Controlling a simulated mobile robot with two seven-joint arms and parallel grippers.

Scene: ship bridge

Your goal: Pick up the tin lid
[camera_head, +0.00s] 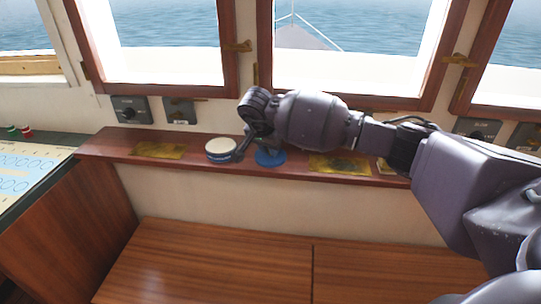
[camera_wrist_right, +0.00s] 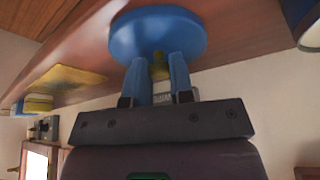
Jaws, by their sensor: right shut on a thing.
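The tin lid is a round blue disc (camera_head: 270,158) at the ledge, right of the tin, partly hidden behind my right gripper in the head view. In the right wrist view the lid (camera_wrist_right: 158,36) fills the top middle, with a small yellowish knob (camera_wrist_right: 160,66). My right gripper (camera_head: 258,143) is at the lid; its two fingers (camera_wrist_right: 160,75) are shut on the knob. I cannot tell whether the lid touches the ledge. A white round tin (camera_head: 220,147) with a dark blue band stands just left of the lid. My left gripper is out of view.
The narrow wooden ledge (camera_head: 200,168) runs under the windows. Yellow flat pieces lie on it at left (camera_head: 158,150) and right (camera_head: 338,165). Black switch boxes (camera_head: 130,109) are on the wall behind. A chart table (camera_head: 30,170) is at far left. A wooden bench (camera_head: 220,265) lies below.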

